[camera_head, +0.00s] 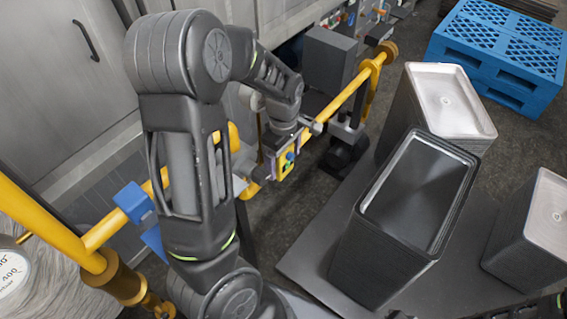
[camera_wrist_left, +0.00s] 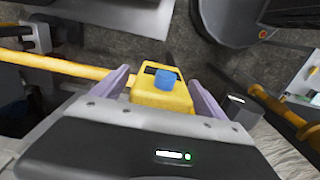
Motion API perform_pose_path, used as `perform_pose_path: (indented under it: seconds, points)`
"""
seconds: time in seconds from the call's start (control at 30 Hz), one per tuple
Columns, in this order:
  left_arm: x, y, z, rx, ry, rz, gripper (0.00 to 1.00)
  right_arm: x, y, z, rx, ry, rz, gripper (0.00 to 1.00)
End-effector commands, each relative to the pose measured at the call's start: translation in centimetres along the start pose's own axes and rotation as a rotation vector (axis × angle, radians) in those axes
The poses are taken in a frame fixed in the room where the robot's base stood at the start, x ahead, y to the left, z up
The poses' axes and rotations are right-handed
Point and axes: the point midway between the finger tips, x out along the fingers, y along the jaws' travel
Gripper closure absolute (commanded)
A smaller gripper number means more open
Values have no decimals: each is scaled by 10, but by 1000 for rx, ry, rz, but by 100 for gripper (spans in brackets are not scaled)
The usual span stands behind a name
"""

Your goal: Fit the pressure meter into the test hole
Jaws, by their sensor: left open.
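A yellow device with a blue knob, which looks like the pressure meter (camera_wrist_left: 163,97), sits between the two pale purple fingers of my left gripper (camera_wrist_left: 163,88) in the left wrist view. The fingers are spread apart on either side of it. In the head view my left gripper (camera_head: 284,163) is small and partly behind my arm, beside the yellow meter (camera_head: 289,159) near the yellow rail. I cannot tell whether the fingers touch the meter. I cannot make out the test hole in either view. My right gripper does not show.
A yellow rail (camera_head: 343,97) runs across the head view close to my left gripper. Stacks of dark trays (camera_head: 372,250) and pale-topped trays (camera_head: 437,82) stand at the right. A blue pallet (camera_head: 484,62) is at the back right. Grey cabinets (camera_head: 55,65) stand at the left.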

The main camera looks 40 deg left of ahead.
Motion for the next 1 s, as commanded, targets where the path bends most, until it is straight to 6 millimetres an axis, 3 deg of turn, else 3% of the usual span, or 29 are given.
perform_pose_path:
  seconds: [0.2, 0.33, 1.0]
  points:
    - [-37, 2, 0, 0, 0, 5, 17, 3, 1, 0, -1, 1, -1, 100]
    - [-50, 1, 0, 0, 0, 3, 17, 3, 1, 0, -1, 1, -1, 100]
    - [-53, 0, 0, 0, 0, 0, 17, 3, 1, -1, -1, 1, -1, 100]
